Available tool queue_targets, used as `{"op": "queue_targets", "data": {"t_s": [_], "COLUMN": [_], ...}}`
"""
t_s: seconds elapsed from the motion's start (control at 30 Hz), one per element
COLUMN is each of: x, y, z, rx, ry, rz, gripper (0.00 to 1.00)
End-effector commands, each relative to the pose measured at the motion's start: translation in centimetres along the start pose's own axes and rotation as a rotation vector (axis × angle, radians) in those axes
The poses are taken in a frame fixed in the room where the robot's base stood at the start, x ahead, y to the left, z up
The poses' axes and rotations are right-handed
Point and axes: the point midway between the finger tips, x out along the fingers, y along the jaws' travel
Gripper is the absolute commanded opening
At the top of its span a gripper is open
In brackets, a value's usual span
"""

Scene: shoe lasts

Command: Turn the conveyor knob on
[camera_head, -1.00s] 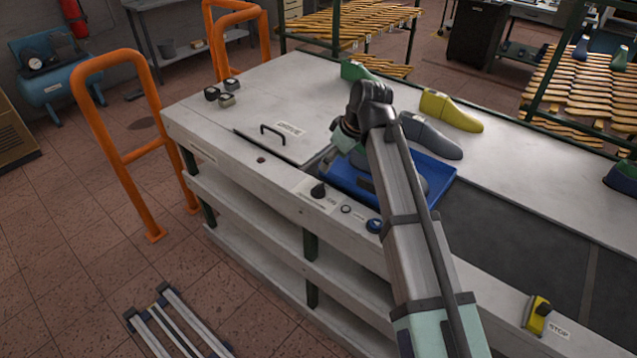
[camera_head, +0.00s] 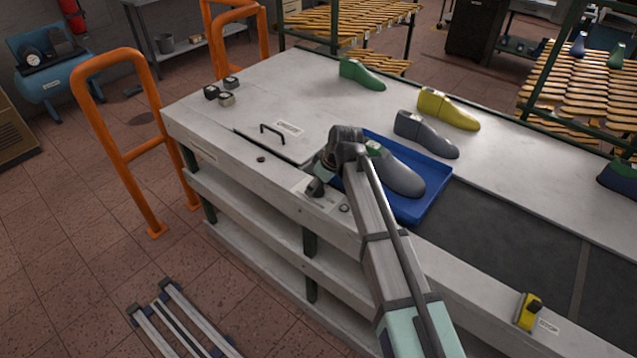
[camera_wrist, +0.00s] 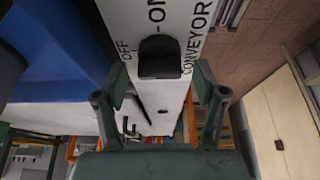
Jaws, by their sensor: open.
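The black conveyor knob (camera_wrist: 159,57) sits on the white front strip of the conveyor table, beside printed OFF, ON and CONVEYOR labels in the wrist view. I cannot tell which label it points to. My gripper (camera_wrist: 160,88) is open and empty, one finger to each side of the knob's near end in that view; no contact is visible. In the head view my gripper (camera_head: 322,172) is just above the table's front edge, at the knob (camera_head: 316,188), and partly covers the label there.
A blue tray (camera_head: 431,205) holding a grey shoe last (camera_head: 398,175) lies right behind my wrist. Green (camera_head: 360,75), grey (camera_head: 425,134) and yellow (camera_head: 447,109) lasts stand farther back. A yellow stop box (camera_head: 527,311) is at the front right. Orange rails (camera_head: 122,150) stand left.

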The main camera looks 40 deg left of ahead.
Motion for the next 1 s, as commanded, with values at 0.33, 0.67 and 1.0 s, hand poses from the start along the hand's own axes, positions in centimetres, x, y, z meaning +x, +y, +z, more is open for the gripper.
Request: {"op": "queue_targets", "data": {"t_s": [0.33,0.67,1.0], "x": [0.01,0.04,0.14], "y": [0.0,-0.03,-0.18], "z": [0.02,0.06,0.15], "rx": [0.0,0.011,0.148], "ry": [0.0,-0.001,-0.001], "rz": [0.0,0.005,0.062], "gripper": [0.18,0.11,0.11]}}
